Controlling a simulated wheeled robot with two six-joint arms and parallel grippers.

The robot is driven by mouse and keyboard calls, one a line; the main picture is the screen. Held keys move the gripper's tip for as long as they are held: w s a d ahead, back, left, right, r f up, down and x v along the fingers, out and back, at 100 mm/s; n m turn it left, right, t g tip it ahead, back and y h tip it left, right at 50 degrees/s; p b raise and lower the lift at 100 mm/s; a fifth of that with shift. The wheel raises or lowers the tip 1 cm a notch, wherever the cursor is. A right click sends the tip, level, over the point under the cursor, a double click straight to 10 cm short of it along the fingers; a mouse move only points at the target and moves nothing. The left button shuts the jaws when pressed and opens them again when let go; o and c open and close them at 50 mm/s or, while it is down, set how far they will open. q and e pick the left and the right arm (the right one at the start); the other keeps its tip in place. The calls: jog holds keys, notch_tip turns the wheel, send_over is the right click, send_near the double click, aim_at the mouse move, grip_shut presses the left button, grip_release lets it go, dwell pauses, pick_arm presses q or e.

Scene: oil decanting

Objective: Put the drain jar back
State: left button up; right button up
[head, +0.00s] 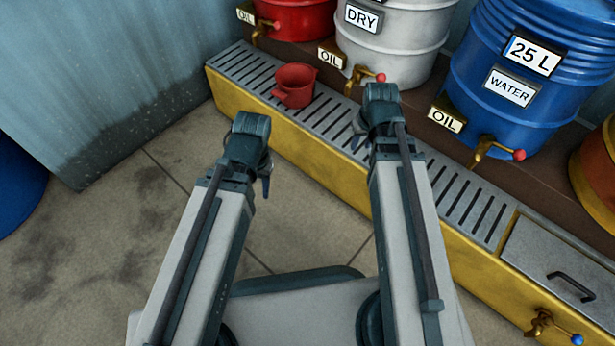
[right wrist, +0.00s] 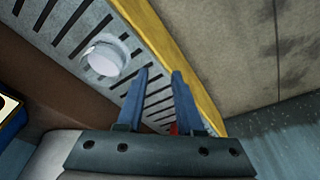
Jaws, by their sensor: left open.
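A whitish round jar (right wrist: 107,57), which looks like the drain jar, stands on the slotted grate (right wrist: 88,28) in the right wrist view. It is to the left of my right gripper's fingers and apart from them. I cannot make it out in the head view, where my right arm covers part of the grate. My right gripper (right wrist: 160,74) is open and empty over the grate; in the head view its fingers (head: 358,132) show only partly. My left gripper (head: 265,185) is open and empty, over the floor in front of the yellow trough.
A red jug (head: 295,86) stands on the grate's far left part. Red, white (head: 395,45) and blue (head: 525,65) drums with brass taps line the back.

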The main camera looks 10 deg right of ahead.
jog(key=s+a+n+g, duration=0.1)
jog(key=s+a+n, duration=0.1)
jog(key=s+a, duration=0.3)
jog(key=s+a+n+g+h, duration=0.1)
jog(key=s+a, duration=0.4)
jog(key=a, duration=0.8)
jog(key=shift+f+n+g, duration=0.2)
jog(key=shift+n+g, duration=0.2)
jog(key=shift+n, duration=0.1)
notch_tip(320, 180, up, 42)
jog(key=p, duration=4.1)
jog(key=shift+f+p, duration=0.15)
jog(key=shift+p, duration=0.2)
jog(key=shift+s, duration=0.1)
